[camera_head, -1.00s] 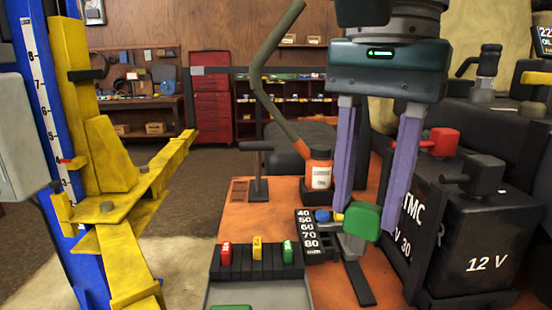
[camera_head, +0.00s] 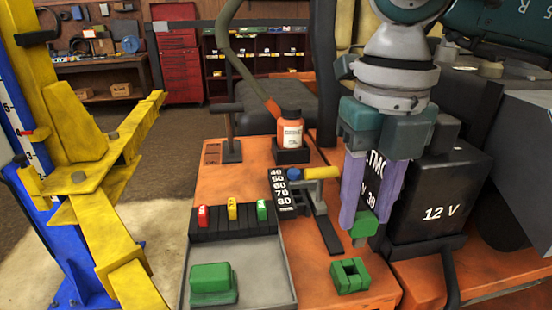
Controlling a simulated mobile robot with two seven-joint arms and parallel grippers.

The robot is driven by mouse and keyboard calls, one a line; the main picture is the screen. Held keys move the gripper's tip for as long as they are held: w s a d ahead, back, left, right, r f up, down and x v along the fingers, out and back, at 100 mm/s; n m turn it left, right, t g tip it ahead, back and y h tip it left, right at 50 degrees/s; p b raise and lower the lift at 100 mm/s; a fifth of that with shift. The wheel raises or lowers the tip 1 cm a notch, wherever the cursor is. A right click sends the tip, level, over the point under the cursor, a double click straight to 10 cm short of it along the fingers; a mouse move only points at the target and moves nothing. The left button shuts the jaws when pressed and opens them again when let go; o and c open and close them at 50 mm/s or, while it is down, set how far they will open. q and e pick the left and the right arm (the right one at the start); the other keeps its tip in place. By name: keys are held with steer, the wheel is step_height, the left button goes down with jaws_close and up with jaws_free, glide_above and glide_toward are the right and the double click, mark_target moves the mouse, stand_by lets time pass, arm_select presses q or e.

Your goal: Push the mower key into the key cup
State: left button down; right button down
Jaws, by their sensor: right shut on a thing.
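My right gripper (camera_head: 362,222) has two purple fingers pointing down and is shut on the mower key (camera_head: 361,228). The key's green head shows between the fingertips, and a small grey piece shows below it. The green key cup (camera_head: 349,276) stands on the orange deck below and slightly left of the key. The cup has a dark opening on top. A visible gap separates key and cup in the picture. My left gripper is out of view.
A grey tray (camera_head: 262,265) with a green block (camera_head: 212,282) lies to the left. Coloured fuses stand in a black holder (camera_head: 232,222). A yellow lever (camera_head: 322,172) sits by the height scale (camera_head: 284,190). A black 12 V battery (camera_head: 440,205) stands close on the right.

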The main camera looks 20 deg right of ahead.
mark_target(357, 244)
steer(key=shift+f+b, duration=1.4)
steer(key=shift+f, duration=0.45)
steer(key=shift+f+b, duration=0.3)
steer(key=shift+f, duration=0.05)
steer(key=shift+f+b, duration=0.3)
steer(key=shift+b, duration=0.05)
steer(key=shift+f+b, duration=0.8)
steer(key=shift+f, duration=0.15)
steer(key=shift+c, duration=1.9)
jaws_free()
steer(key=shift+w, duration=0.1)
